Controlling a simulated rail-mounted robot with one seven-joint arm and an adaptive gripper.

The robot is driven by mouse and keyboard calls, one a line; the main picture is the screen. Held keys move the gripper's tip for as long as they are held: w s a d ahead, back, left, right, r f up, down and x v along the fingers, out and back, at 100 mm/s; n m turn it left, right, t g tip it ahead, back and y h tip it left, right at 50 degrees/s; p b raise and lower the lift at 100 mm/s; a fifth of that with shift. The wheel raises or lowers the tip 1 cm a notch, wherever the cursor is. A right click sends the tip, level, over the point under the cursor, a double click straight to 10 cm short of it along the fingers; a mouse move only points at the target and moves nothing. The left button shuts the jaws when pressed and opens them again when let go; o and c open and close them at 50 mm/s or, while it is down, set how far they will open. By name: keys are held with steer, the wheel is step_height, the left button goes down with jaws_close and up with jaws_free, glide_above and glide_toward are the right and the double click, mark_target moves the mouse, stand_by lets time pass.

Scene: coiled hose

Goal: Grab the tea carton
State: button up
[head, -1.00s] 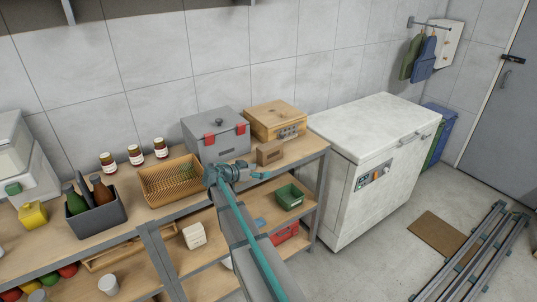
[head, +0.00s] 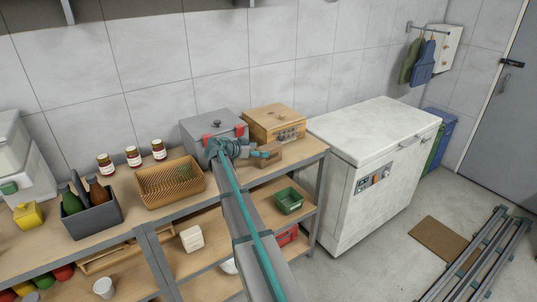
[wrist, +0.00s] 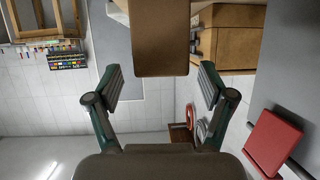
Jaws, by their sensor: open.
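The tea carton, seemingly the small plain brown box (head: 275,150), stands on the shelf top in front of the wooden box. My gripper (head: 262,155) is beside it and hides part of it in the head view. In the wrist view the brown box (wrist: 161,40) is centred at the top, its near end about level with the fingertips. My gripper (wrist: 161,83) is open, one finger to each side of the box's line, with a visible gap on both sides. Whether the box is between the pads is unclear.
A grey box with red clasps (head: 195,130) is close to my gripper at left, and the wooden box (head: 275,120) stands behind the carton. A wicker basket (head: 170,183) is further left. A white chest freezer (head: 365,130) stands right of the shelf.

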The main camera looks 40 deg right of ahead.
mark_target(264, 148)
steer(key=p+x, duration=0.2)
steer(key=x, duration=0.2)
steer(key=shift+w+d+r+p, duration=0.1)
steer(key=shift+d+r+p, duration=0.1)
steer(key=shift+d+p, duration=0.2)
steer(key=shift+d+f, duration=0.15)
steer(key=shift+f, duration=0.1)
steer(key=c, duration=1)
